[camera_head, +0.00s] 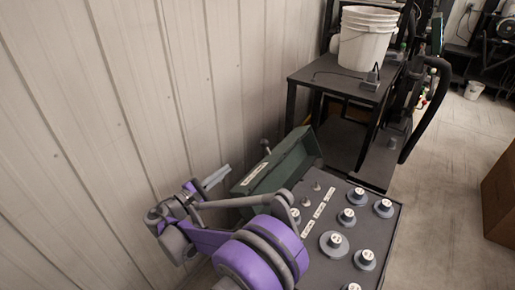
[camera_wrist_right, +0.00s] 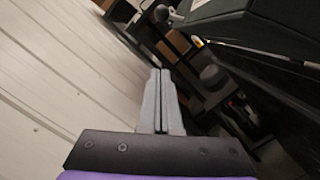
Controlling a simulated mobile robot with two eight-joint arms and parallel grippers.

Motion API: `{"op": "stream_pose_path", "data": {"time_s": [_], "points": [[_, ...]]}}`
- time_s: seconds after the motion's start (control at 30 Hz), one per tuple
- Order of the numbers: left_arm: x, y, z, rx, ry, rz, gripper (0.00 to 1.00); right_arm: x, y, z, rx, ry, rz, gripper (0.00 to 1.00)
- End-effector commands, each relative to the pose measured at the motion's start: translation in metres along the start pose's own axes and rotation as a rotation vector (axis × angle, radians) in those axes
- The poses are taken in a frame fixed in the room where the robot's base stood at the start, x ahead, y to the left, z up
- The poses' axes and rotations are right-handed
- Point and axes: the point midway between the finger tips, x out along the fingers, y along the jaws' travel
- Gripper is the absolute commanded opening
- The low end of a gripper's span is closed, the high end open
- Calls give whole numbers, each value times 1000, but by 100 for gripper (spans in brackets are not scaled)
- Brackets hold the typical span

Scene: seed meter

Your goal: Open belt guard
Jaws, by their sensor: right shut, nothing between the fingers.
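A dark green guard (camera_head: 278,167) with a pale label strip stands at the back left of a dark panel, beside the wall. My right gripper (camera_head: 222,174) is just left of the guard, between it and the wall, apart from it as far as I can see. In the right wrist view its two grey fingers (camera_wrist_right: 162,98) are pressed together with nothing between them. A dark green surface (camera_wrist_right: 262,27), likely the guard, fills the upper right there. My purple right arm hides the panel's near left part. My left gripper is not in view.
The dark panel (camera_head: 318,263) carries several labelled round weights or knobs. A black table (camera_head: 330,83) with a white bucket (camera_head: 366,38) stands behind it. The ribbed wall (camera_head: 110,110) runs close along the left. Open floor (camera_head: 450,170) lies to the right, with a brown box (camera_head: 500,195).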

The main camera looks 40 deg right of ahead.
Motion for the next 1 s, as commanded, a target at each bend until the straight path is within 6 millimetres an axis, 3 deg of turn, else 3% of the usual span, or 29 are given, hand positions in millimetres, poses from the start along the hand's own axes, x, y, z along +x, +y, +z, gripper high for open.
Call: {"op": "stream_pose_path", "data": {"time_s": [0.17, 0.6, 0.8, 1.0], "points": [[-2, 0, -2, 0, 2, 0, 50, 15, 0, 1, 0, -3, -1, 0], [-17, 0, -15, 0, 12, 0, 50, 105, 1, 2, 0, -4, -2, 0], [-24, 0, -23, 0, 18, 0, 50, 108, 2, 31, 1, -1, 0, 0], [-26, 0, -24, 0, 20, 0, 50, 110, 0, 39, 0, 0, 0, 0]]}}
